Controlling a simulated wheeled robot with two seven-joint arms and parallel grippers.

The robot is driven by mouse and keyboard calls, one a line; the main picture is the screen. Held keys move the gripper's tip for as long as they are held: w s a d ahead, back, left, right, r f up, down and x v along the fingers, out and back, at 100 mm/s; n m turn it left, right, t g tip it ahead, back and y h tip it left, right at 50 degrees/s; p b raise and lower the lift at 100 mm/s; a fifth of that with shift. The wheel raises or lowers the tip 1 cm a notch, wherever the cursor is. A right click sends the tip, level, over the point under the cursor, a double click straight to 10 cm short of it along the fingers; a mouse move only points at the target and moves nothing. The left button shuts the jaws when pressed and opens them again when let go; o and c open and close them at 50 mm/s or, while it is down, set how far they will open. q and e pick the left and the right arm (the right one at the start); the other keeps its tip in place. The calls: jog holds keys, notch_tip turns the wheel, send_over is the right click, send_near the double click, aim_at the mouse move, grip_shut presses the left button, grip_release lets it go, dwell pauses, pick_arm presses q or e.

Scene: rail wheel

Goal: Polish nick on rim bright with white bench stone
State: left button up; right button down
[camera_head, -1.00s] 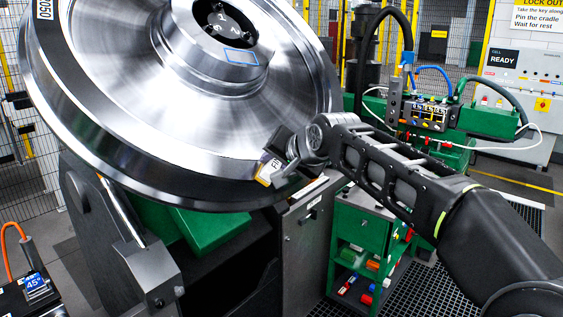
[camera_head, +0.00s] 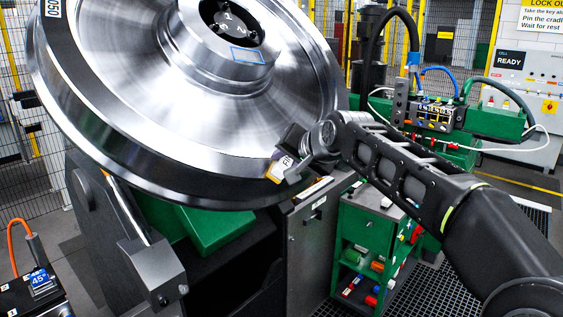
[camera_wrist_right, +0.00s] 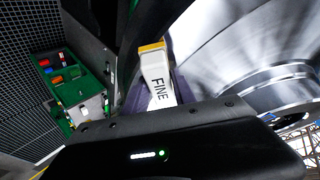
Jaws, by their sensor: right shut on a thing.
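The large steel rail wheel (camera_head: 190,115) is tilted in its cradle and fills the left and middle of the head view. My right gripper (camera_head: 293,164) is at the wheel's lower right rim. It is shut on the white bench stone (camera_head: 279,168), marked FINE, with a yellow end. The nick itself is not distinguishable, perhaps hidden by the stone or gripper. My left gripper is not in view.
A green cart (camera_head: 363,235) with coloured items on its shelves stands under my right arm. A green machine with hoses and a small display (camera_head: 436,114) is behind it. A grey cradle arm (camera_head: 150,270) stands at lower left. Wire fencing runs along the back.

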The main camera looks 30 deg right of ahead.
jog(key=shift+d+f, duration=0.1)
jog(key=shift+f, duration=0.1)
jog(key=d, duration=0.3)
jog(key=shift+w+f, duration=0.15)
jog(key=shift+f, duration=0.05)
jog(key=shift+a, duration=0.15)
dwell(0.3)
jog(key=shift+a+r, duration=0.15)
jog(key=shift+a, duration=0.55)
jog(key=shift+a+r, duration=0.15)
jog(key=shift+a, duration=0.55)
jog(key=shift+s+a+r, duration=0.15)
jog(key=shift+a+r, duration=0.05)
jog(key=shift+a, duration=0.55)
jog(key=shift+s+a+r, duration=0.15)
jog(key=shift+a, duration=0.6)
jog(key=shift+d, duration=0.1)
jog(key=shift+w+d+f+b, duration=0.1)
jog(key=shift+d+f+b, duration=0.15)
jog(key=shift+d, duration=0.45)
jog(key=shift+w+d+f+b, duration=0.1)
jog(key=shift+d+f+b, duration=0.1)
jog(key=shift+d, duration=0.45)
